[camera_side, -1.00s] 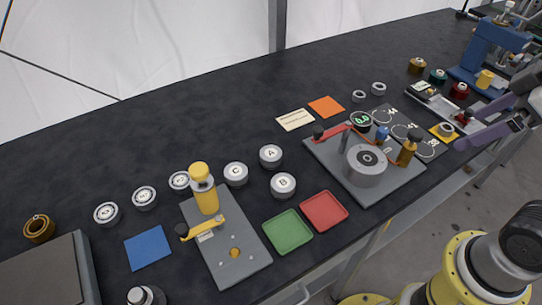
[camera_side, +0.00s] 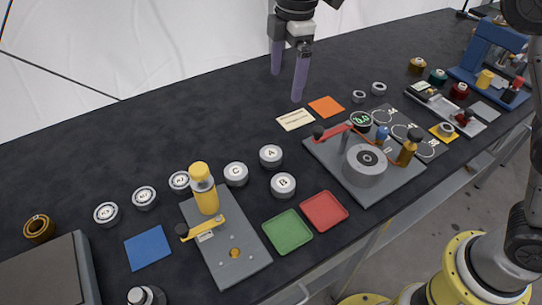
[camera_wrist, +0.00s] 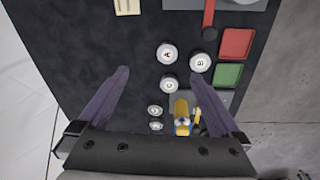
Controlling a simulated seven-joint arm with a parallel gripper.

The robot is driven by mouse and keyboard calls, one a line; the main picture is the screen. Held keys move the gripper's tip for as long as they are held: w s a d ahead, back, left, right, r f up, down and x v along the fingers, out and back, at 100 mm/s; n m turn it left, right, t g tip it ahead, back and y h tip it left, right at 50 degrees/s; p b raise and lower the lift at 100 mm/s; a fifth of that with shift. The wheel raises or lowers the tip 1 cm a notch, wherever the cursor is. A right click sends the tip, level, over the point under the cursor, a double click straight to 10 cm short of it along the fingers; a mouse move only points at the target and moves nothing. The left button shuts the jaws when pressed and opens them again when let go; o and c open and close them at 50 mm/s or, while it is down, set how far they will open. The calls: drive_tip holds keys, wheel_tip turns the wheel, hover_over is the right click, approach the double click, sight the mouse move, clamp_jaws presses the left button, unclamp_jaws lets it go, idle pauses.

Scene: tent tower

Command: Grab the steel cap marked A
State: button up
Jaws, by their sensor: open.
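The steel cap marked A (camera_side: 271,155) is a short silver cylinder with a pale top, standing on the dark table. It also shows in the wrist view (camera_wrist: 167,53), upper middle, between the lines of my two fingers. Cap B (camera_side: 283,184) and cap C (camera_side: 236,174) stand close to it. My gripper (camera_side: 288,84) has two purple fingers spread wide and empty. It hangs above the far side of the table, beyond cap A and apart from it. In the wrist view, my open gripper (camera_wrist: 162,88) frames the caps from above.
A yellow bottle-like post (camera_side: 204,190) rises from a grey plate (camera_side: 245,262) left of the caps. Green (camera_side: 288,232) and red (camera_side: 324,211) trays lie in front. A grey fixture (camera_side: 365,165) with a red lever stands right. The table behind cap A is clear.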

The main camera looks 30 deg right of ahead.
drive_tip(key=g, duration=0.1)
hover_over(271, 153)
wheel_tip(271, 153, down, 6)
drive_tip(key=f, duration=0.1)
drive_tip(key=shift+n, duration=0.4)
wheel_tip(271, 153, down, 6)
drive_tip(key=shift+f, duration=3.05)
clamp_jaws()
